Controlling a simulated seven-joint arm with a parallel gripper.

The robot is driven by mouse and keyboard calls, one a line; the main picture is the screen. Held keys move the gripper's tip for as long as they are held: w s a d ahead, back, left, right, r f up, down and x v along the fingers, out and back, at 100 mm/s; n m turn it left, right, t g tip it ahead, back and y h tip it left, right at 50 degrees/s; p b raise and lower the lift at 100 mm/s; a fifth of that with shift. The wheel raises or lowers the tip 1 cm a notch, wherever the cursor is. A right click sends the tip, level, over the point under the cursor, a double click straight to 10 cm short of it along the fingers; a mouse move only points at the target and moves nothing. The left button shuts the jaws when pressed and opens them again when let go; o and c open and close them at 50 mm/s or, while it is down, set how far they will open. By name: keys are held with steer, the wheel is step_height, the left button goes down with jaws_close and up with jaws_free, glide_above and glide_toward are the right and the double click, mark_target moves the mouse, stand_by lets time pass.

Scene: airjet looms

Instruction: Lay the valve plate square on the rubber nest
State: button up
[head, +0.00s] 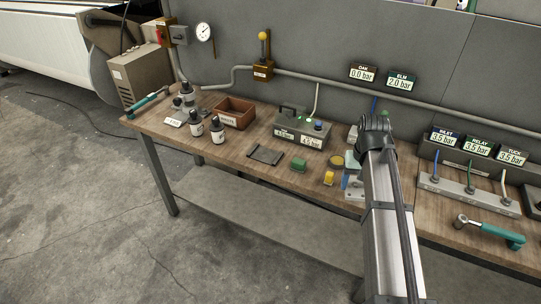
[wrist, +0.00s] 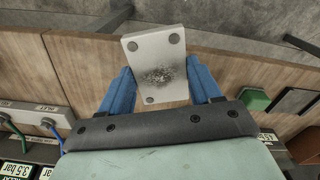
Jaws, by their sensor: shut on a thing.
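The valve plate (wrist: 155,52) is a pale grey rectangle with dark round spots near its corners and a dark smudge in the middle. My gripper (wrist: 160,72) is shut on it, with a blue finger on each side, and the plate sits slightly tilted in the wrist view. In the head view my gripper (head: 349,178) is over the bench, right of the yellow blocks, largely hidden by my arm. The rubber nest appears to be the flat dark square (head: 266,155) on the bench to the left; it also shows in the wrist view (wrist: 294,101). It looks empty.
A green block (head: 299,165), a yellow block (head: 328,178) and a round yellow-topped item (head: 336,160) lie between nest and gripper. A hose manifold (head: 470,192) is right.

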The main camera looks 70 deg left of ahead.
steer(key=s+a+r, duration=0.2)
steer(key=s+a, duration=1.7)
steer(key=a, duration=0.2)
steer(key=r+m, duration=0.1)
steer(key=m, duration=2)
glide_above(266, 155)
steer(key=shift+m, duration=0.3)
steer(key=shift+f, duration=4.8)
steer(key=shift+f, duration=0.15)
steer(key=o, duration=1.2)
